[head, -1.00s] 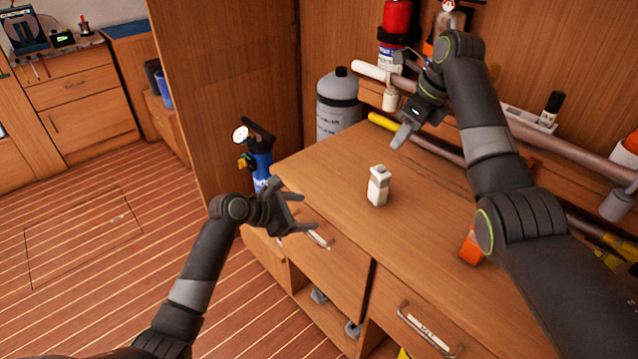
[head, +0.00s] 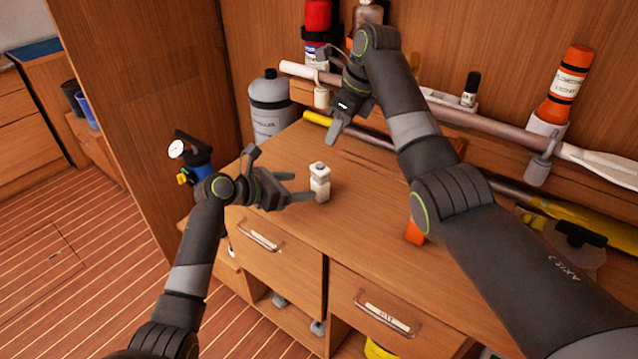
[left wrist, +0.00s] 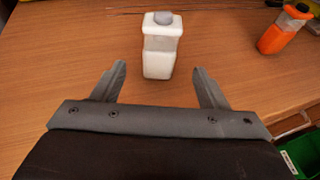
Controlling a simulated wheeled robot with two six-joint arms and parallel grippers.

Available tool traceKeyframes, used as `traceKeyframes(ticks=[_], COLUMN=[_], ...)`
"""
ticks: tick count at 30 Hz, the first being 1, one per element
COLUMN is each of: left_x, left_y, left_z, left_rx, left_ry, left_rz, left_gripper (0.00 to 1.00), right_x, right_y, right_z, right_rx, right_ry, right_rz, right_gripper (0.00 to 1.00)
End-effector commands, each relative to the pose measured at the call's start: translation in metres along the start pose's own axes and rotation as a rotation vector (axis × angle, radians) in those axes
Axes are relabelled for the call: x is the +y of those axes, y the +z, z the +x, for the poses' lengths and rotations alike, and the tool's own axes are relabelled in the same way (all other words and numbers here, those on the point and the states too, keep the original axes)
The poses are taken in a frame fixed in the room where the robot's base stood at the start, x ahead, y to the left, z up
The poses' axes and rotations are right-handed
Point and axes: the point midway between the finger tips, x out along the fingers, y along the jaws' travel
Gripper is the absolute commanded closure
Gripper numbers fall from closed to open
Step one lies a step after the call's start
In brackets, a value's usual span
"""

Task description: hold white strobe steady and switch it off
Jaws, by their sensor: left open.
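The white strobe (head: 320,184) stands upright on the wooden counter (head: 375,215). It has a white body and a grey knob on top. It also shows in the left wrist view (left wrist: 160,50), just past my fingertips and roughly centred between them. My left gripper (head: 306,187) is open and empty, low over the counter at the strobe's left, with its fingers pointing at it. My right gripper (head: 336,134) hangs above the back of the counter, behind the strobe and apart from it. Whether its jaws are open cannot be told.
Poles (head: 480,112) run along the back wall. The counter around the strobe is clear.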

Motion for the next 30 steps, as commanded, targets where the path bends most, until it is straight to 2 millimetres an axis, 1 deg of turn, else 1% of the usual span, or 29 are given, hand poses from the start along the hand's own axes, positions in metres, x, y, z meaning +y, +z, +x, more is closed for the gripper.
traceKeyframes(ticks=[1, 6, 12, 15, 21, 30], left_x=[0.0, 0.0, 0.0, 0.0, 0.001, 0.001], left_y=[0.001, 0.001, 0.0, 0.0, 0.0, -0.001], left_z=[0.008, 0.034, 0.06, 0.069, 0.08, 0.083], left_rx=[-0.001, 0.001, 0.001, 0.0, 0.001, 0.0], left_ry=[-0.001, -0.001, 0.0, -0.001, 0.001, 0.002], left_rz=[-0.002, -0.001, -0.001, -0.001, 0.001, 0.001], left_gripper=[0.33, 0.33, 0.33, 0.33, 0.33, 0.33], right_x=[0.0, 0.0, 0.0, 0.0, 0.0, 0.0], right_y=[0.0, 0.0, 0.0, 0.0, 0.0, 0.0], right_z=[0.0, 0.0, 0.0, 0.0, 0.0, 0.0], right_rx=[0.0, 0.0, 0.0, 0.0, 0.0, 0.0], right_ry=[0.0, 0.0, 0.0, 0.0, 0.0, 0.0], right_rz=[0.0, 0.0, 0.0, 0.0, 0.0, 0.0], right_gripper=[0.64, 0.64, 0.64, 0.64, 0.64, 0.64])
